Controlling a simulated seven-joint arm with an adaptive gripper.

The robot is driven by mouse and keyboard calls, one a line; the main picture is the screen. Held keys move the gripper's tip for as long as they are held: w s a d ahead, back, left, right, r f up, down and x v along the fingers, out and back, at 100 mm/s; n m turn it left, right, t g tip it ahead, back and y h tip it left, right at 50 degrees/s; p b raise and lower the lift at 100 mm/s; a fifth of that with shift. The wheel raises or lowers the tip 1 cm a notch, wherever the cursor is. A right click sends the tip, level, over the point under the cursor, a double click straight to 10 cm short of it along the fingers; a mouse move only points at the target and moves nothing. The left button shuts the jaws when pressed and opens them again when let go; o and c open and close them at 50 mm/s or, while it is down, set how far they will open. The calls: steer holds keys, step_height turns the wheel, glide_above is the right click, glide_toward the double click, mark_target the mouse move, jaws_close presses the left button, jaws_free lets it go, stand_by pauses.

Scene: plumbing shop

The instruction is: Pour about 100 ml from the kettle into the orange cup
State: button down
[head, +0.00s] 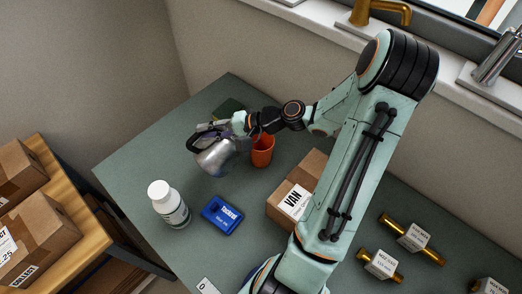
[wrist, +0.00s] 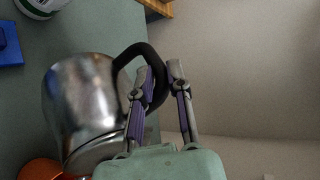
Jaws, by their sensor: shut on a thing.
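The kettle (head: 215,158) is a shiny silver pot with a black loop handle (head: 203,136). My gripper (head: 226,125) is shut on that handle. In the wrist view the fingers (wrist: 160,82) close around the black handle, and the silver body (wrist: 78,105) hangs to the left of them. The kettle looks tilted in the head view, with its right side close to the orange cup. The orange cup (head: 262,151) stands on the table just right of the kettle; its rim (wrist: 38,169) shows at the bottom left of the wrist view. The cup's inside and any stream are not visible.
A white bottle (head: 168,205) and a blue box (head: 223,215) stand in front of the kettle. A cardboard box (head: 295,193) is right of the cup. Brass fittings (head: 413,237) lie at the right. A dark green item (head: 229,107) lies behind my gripper.

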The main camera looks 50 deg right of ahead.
steer(key=w+a+f+n+g+h+b, duration=0.3)
steer(key=w+a+f+g+h+b, duration=0.1)
steer(key=a, duration=0.6)
steer(key=shift+w+a+f+n+h+b, duration=0.3)
steer(key=shift+w+f+h+b, duration=0.55)
steer(key=shift+f+h, duration=1.15)
steer(key=shift+s+f+y, duration=0.15)
steer(key=shift+f+y, duration=0.2)
steer(key=shift+y, duration=0.05)
